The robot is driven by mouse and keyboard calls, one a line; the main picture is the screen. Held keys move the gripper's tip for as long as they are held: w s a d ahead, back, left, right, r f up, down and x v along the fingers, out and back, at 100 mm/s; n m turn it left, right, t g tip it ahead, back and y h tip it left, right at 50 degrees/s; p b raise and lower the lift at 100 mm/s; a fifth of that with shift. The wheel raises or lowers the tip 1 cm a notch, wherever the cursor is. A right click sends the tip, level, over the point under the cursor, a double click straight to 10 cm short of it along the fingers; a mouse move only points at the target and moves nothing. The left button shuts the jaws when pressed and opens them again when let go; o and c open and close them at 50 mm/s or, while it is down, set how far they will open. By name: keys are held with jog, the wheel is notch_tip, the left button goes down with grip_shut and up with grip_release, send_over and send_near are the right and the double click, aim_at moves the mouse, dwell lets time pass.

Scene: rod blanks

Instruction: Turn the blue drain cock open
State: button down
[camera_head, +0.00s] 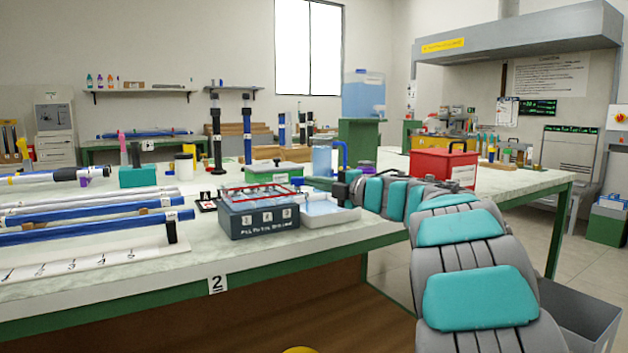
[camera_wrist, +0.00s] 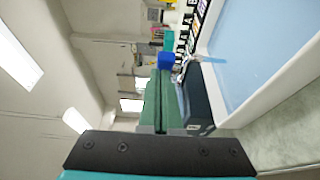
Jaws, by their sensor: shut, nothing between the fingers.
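My gripper (camera_head: 312,183) reaches left from the arm, low over the white tray. Its green fingers (camera_wrist: 163,90) are together with nothing between them. A small blue piece (camera_wrist: 165,60) shows just past the fingertips in the wrist view, and a blue piece (camera_head: 296,181) shows at the gripper's left end in the head view. I cannot tell whether it is the drain cock's handle or whether the fingers touch it. The white tray (camera_head: 345,218) holds pale blue liquid and stands beside a dark box (camera_head: 258,224).
A clear blue jug (camera_head: 322,160) stands behind my gripper. A red toolbox (camera_head: 443,167) is farther right. Blue and white rods (camera_head: 85,227) lie on the bench's left side. A blue tank (camera_head: 363,96) stands on a green stand behind.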

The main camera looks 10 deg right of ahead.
jog(key=n+g+y+p, duration=0.1)
jog(key=p, duration=0.1)
jog(key=w+d+n+g+y+p, duration=0.1)
jog(key=g+p, duration=0.1)
jog(key=w+n+g+y+p, duration=0.1)
jog(key=y+p, duration=0.1)
jog(key=shift+d+r+n+p, duration=0.15)
jog(key=shift+n+p, duration=0.15)
jog(key=shift+n, duration=0.1)
jog(key=shift+w+d+r, duration=0.15)
jog(key=shift+d, duration=0.05)
dwell(0.6)
